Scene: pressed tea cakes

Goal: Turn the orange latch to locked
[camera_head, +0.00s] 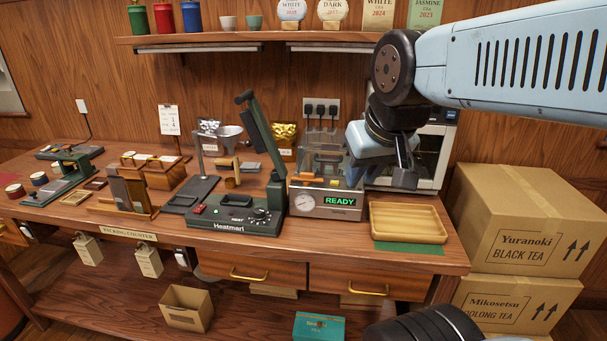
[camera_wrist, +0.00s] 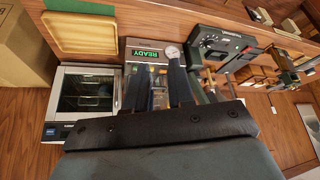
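A grey machine (camera_head: 327,203) with a dial and a green READY display stands on the counter, with a clear chamber (camera_head: 322,150) on top. A small orange piece (camera_head: 335,184), which looks like the latch, sits at the front of the chamber; its exact turn is too small to tell.
A wooden tray (camera_head: 408,222) on a green mat lies right of the machine. A white oven-like appliance (camera_head: 432,150) stands behind my gripper. A green heat sealer (camera_head: 237,212) with a raised arm stands close on the left. Cartons (camera_head: 525,220) stand at the right.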

